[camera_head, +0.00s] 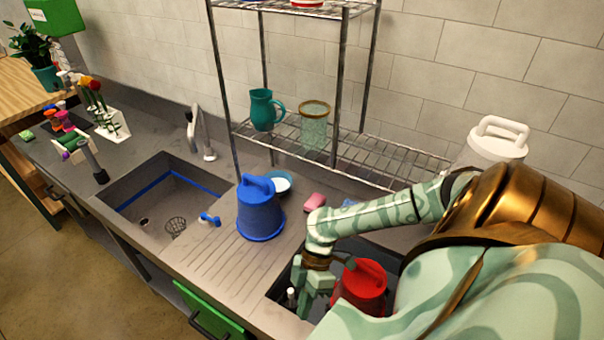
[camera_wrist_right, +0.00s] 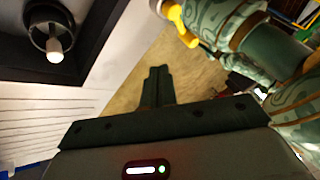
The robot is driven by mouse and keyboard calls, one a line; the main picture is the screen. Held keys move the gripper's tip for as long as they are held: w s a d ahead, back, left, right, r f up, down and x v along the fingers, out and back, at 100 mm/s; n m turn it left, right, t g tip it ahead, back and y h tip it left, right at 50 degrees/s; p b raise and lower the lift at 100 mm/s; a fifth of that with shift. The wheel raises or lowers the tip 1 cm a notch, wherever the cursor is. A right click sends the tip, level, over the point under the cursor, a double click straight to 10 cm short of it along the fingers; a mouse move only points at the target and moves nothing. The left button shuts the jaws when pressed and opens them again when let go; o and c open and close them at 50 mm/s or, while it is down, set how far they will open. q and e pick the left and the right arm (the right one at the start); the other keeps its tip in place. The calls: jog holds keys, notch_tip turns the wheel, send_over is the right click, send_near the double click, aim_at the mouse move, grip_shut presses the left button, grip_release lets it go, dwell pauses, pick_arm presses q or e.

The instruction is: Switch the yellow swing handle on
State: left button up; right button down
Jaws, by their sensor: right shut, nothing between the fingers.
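I cannot make out the yellow swing handle for certain. A bright yellow piece (camera_wrist_right: 180,20) shows at the top of the right wrist view, against mint patterned parts of my own body; I cannot tell whether it is the handle. My right gripper (camera_head: 316,300) is low at the front of the counter, beside the red lidded container, pointing downward. In the right wrist view its fingers (camera_wrist_right: 157,86) are together and empty, above the tan floor. My left gripper is not in view.
A dark basin with a white-tipped post (camera_wrist_right: 56,50) lies near my right gripper. The red container (camera_head: 362,286) is close beside it. A blue container (camera_head: 260,216) stands behind, near the sink (camera_head: 135,195) and a blue lever (camera_head: 209,219). A green drawer front (camera_head: 205,313) is below.

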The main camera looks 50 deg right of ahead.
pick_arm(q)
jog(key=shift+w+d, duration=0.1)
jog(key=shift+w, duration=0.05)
pick_arm(e)
jog(key=v, duration=0.4)
jog(key=shift+w+d+r, duration=0.2)
jog(key=shift+w+d, duration=0.05)
jog(key=shift+w, duration=0.15)
jog(key=shift+d, duration=0.1)
